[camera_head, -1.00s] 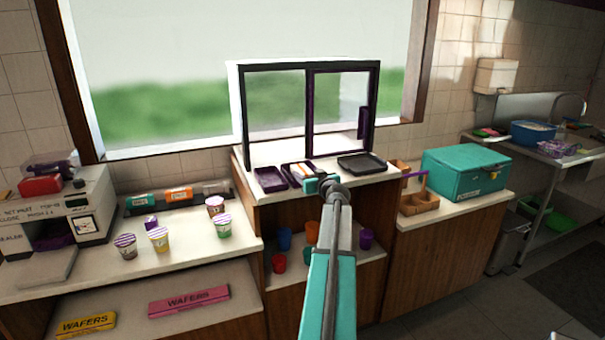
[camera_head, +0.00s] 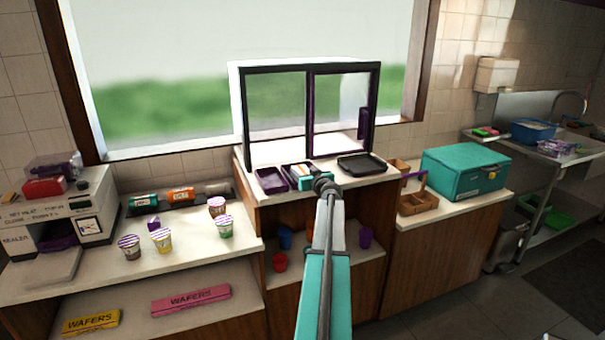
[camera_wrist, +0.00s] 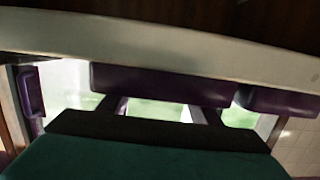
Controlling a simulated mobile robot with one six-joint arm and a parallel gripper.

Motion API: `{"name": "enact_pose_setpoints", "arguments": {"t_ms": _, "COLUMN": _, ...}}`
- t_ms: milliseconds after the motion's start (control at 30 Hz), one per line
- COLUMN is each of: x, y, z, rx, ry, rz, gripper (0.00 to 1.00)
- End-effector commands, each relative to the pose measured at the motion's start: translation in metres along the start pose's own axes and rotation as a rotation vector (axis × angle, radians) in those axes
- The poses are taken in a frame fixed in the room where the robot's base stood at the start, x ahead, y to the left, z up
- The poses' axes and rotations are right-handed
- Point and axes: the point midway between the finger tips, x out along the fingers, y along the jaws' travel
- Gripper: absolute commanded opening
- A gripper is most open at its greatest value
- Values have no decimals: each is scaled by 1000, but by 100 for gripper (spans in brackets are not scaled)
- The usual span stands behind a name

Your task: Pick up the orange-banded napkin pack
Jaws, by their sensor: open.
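In the head view, a small white item with orange marks (camera_head: 314,167) lies in the middle of the serving counter, by the purple tray (camera_head: 271,180). It may be the orange-banded napkin pack, but it is too small to be sure. My gripper (camera_head: 307,175) is at the counter's front edge, just in front of this item and partly covering it. The gripper is open and nothing shows between its fingers. In the wrist view, purple trays (camera_wrist: 160,85) show past the gripper (camera_wrist: 160,110), and no napkin pack can be made out.
A black tray (camera_head: 361,164) lies right of my gripper, before the framed window (camera_head: 310,112). Striped cups (camera_head: 162,240) stand on the left counter. A teal box (camera_head: 466,172) and brown caddy (camera_head: 417,203) are at right. The counter edge (camera_wrist: 160,45) is close in the wrist view.

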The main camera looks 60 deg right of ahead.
Motion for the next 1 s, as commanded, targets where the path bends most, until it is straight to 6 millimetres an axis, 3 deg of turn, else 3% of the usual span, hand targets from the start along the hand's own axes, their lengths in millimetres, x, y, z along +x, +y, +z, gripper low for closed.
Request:
{"name": "enact_pose_setpoints", "arguments": {"t_ms": 467, "x": -1, "y": 1, "z": 0, "rx": 0, "ry": 0, "rz": 1, "gripper": 58}}
{"name": "enact_pose_setpoints", "arguments": {"t_ms": 667, "x": -1, "y": 1, "z": 0, "rx": 0, "ry": 0, "rz": 1, "gripper": 27}}
{"name": "enact_pose_setpoints", "arguments": {"t_ms": 1000, "x": -1, "y": 1, "z": -1, "rx": 0, "ry": 1, "rz": 1, "gripper": 27}}
